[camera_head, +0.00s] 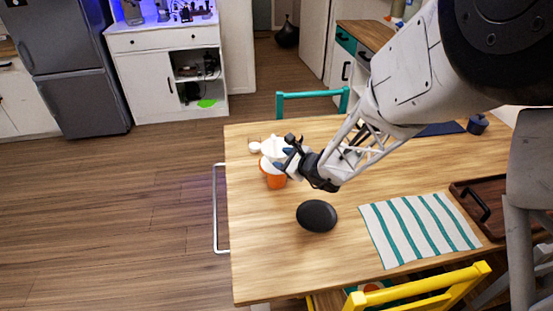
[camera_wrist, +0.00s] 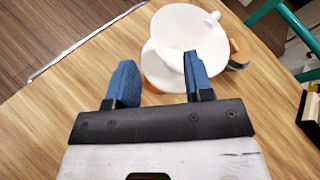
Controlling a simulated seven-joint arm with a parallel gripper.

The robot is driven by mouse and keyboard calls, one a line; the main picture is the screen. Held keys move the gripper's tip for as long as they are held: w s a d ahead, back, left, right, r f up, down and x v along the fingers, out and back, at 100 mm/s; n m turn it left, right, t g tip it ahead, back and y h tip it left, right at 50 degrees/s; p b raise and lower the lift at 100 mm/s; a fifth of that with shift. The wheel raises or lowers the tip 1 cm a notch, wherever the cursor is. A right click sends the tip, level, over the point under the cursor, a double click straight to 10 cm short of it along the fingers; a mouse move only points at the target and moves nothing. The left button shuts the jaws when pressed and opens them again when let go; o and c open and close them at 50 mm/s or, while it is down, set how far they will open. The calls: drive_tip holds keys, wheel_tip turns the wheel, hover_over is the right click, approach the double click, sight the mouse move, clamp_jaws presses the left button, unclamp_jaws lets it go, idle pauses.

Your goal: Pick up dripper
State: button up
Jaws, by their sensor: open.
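The white dripper (camera_head: 273,147) is a cone with a small handle. It appears to stand on an orange container (camera_head: 273,178) near the left side of the wooden table. In the wrist view the dripper (camera_wrist: 183,27) is seen from above, beyond the fingers. My gripper (camera_wrist: 160,58) is open, with two blue fingers apart. The right finger overlaps the lower part of the dripper in the picture; I cannot tell whether it touches. The left finger is left of the dripper. In the head view my gripper (camera_head: 284,158) is just right of the dripper and partly hides it.
A black oval object (camera_head: 317,216) lies in front. A green-striped mat (camera_head: 419,230) and a brown tray (camera_head: 488,207) are to the right. A teal chair (camera_head: 311,94) stands behind the table, a yellow one (camera_head: 420,289) in front.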

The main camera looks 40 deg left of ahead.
sight(274, 159)
drive_tip(key=shift+x, duration=2.6)
drive_tip(key=shift+c, duration=0.4)
drive_tip(key=shift+f, duration=0.1)
clamp_jaws()
